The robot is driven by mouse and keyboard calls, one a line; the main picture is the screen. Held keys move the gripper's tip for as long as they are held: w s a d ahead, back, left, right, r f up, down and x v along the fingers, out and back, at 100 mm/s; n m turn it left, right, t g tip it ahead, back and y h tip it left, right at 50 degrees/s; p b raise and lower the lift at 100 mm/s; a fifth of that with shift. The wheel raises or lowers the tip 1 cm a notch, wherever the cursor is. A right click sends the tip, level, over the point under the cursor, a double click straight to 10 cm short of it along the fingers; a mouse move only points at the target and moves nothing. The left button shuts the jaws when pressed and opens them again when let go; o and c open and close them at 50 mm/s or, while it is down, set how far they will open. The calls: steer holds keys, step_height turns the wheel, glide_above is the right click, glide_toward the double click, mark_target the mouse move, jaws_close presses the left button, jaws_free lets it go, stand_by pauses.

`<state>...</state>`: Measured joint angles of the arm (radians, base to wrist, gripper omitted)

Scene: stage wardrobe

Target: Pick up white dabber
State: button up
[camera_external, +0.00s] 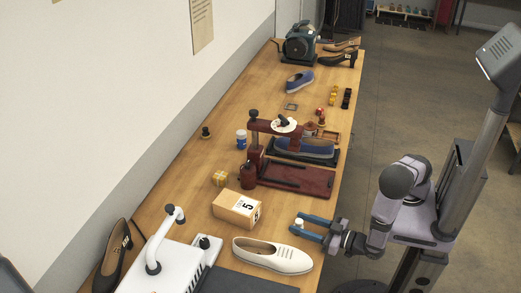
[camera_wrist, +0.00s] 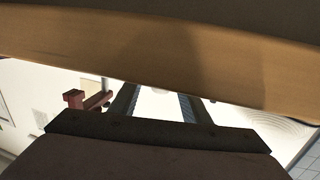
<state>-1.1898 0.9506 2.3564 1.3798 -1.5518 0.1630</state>
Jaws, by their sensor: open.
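A small white object that looks like the white dabber (camera_external: 299,223) is near the table's right edge in the external view. My gripper (camera_external: 297,223), with blue fingers, is open and level, reaching in from the right. The white object appears between its fingertips; I cannot tell whether either finger touches it. In the wrist view my gripper (camera_wrist: 158,103) shows two dark fingers apart, with a bright white area between them. I cannot tell whether that is the dabber or the pale background.
A cardboard box (camera_external: 236,209) stands left of my gripper, and a cream shoe (camera_external: 272,255) lies just in front. A dark red press (camera_external: 297,179) stands behind. A white machine (camera_external: 153,268) is at the front left.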

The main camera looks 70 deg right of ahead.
steer(key=p+x, duration=0.1)
steer(key=x, duration=0.2)
steer(key=shift+w+r+p, duration=0.15)
steer(key=shift+w+p, duration=0.15)
steer(key=shift+p, duration=0.05)
steer(key=shift+x, duration=0.8)
steer(key=shift+c, duration=0.6)
jaws_close()
